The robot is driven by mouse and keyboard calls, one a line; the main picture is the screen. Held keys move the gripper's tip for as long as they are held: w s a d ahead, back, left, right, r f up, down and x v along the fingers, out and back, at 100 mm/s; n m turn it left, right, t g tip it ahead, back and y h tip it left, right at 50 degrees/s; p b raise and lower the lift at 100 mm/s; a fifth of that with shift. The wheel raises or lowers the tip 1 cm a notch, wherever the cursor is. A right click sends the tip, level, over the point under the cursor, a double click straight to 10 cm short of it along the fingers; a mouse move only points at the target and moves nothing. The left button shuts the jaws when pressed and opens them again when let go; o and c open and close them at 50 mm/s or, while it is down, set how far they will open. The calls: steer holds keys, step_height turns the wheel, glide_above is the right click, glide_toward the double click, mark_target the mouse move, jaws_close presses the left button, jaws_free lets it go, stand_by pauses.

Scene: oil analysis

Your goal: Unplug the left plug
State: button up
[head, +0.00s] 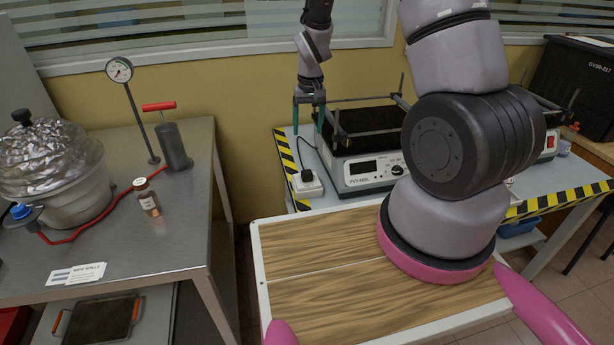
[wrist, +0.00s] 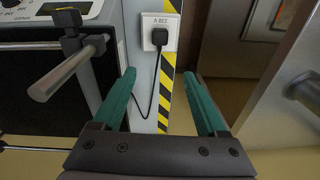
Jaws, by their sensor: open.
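A black plug (head: 306,175) sits in a white socket box (head: 309,190) on the left end of the lab bench, left of the shaker device. In the wrist view the plug (wrist: 159,38) is in the labelled socket plate (wrist: 160,19), and its black cord runs down from it. My gripper (head: 308,122) is open and empty, above the plug in the head view. In the wrist view its two teal fingers (wrist: 159,76) point toward the plug, one on each side of its line, apart from it. No other plug shows; my arm hides part of the bench.
The shaker device (head: 370,170) with metal clamp bars (wrist: 70,70) stands close beside the socket. Yellow-black tape (head: 289,160) edges the bench. A metal table (head: 120,225) with a pressure gauge, pump and bottle stands at left, with a gap between.

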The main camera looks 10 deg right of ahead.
glide_above(307, 172)
steer(key=shift+n+g, duration=0.3)
steer(key=shift+g, duration=0.1)
step_height(307, 172, down, 8)
steer(key=shift+w+r, duration=0.1)
steer(key=shift+r, duration=0.1)
steer(key=shift+f, duration=4.5)
steer(key=shift+c, duration=0.3)
jaws_close()
steer(key=shift+r, duration=0.15)
steer(key=shift+r, duration=2.85)
